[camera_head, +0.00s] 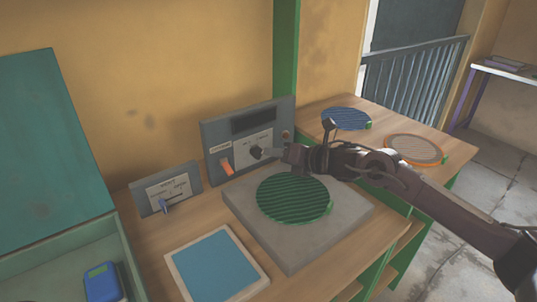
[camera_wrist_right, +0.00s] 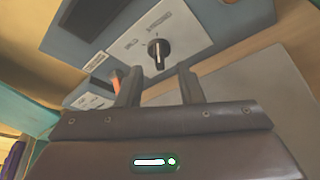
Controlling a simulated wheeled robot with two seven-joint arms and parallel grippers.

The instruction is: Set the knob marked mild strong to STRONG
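The black knob (camera_head: 256,152) sits on a white label plate on the grey control panel (camera_head: 214,134) at the back of the table. In the right wrist view the knob (camera_wrist_right: 158,54) shows a pale pointer line, close to upright in that picture; the label words are too small to read. My right gripper (camera_head: 272,152) is just to the right of the knob in the head view. In the right wrist view its two fingers (camera_wrist_right: 159,85) stand apart with nothing between them, and the knob lies beyond their tips. My left gripper is not in view.
An orange switch (camera_head: 227,167) is left of the knob. A grey block with a green ribbed disc (camera_head: 292,198) lies in front. A blue pad (camera_head: 212,268) and a teal box (camera_head: 75,250) are nearer.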

